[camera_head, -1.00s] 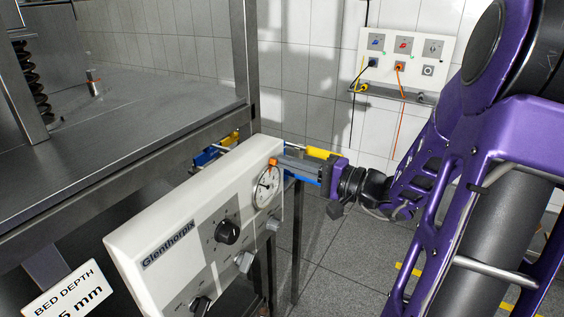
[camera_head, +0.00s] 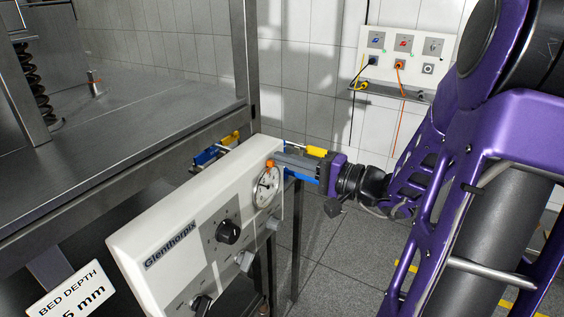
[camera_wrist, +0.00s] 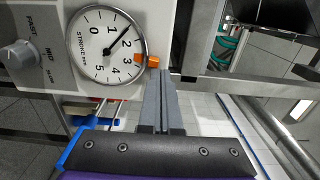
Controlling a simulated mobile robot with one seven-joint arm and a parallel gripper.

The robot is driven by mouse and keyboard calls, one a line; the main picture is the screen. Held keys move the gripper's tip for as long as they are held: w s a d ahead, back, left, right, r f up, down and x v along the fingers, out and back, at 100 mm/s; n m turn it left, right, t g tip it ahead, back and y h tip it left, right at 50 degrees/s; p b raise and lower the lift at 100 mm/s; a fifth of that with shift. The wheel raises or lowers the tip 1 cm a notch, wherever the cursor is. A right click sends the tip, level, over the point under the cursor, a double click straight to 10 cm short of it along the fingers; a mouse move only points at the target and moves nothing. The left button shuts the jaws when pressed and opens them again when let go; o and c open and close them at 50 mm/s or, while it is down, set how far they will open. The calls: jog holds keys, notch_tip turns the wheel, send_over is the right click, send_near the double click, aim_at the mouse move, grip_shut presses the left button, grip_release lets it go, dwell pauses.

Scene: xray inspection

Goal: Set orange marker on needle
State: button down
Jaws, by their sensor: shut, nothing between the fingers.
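The round white dial (camera_wrist: 92,52) is on the machine's panel, and it also shows in the head view (camera_head: 262,193). In the wrist view its thin dark needle (camera_wrist: 119,34) points up and right, between the 1 and the 2. The orange marker (camera_wrist: 141,60) sits on the dial's right rim, clockwise of the needle tip and apart from it; in the head view it is at the dial's top edge (camera_head: 270,163). My gripper (camera_wrist: 159,74) is shut and empty, its tips right beside the marker. I cannot tell whether they touch it.
The white control panel (camera_head: 172,262) carries dark and grey knobs. A steel table (camera_head: 120,110) with a frame post stands behind it. A white wall panel with sockets (camera_head: 407,52) is at the back. The floor (camera_head: 335,270) right of the machine is open.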

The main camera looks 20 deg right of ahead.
aim_at(260, 166)
jog(key=shift+s+a, duration=0.45)
jog(key=shift+a, duration=0.15)
dwell(0.5)
jog(key=shift+s+a+b, duration=0.3)
jog(key=shift+s+a, duration=0.05)
jog(key=shift+s+a+f, duration=0.1)
jog(key=shift+a, duration=0.05)
dwell(0.3)
jog(key=shift+s+a+b, duration=0.25)
jog(key=shift+a+b, duration=0.05)
jog(key=shift+a, duration=0.05)
jog(key=shift+f, duration=0.15)
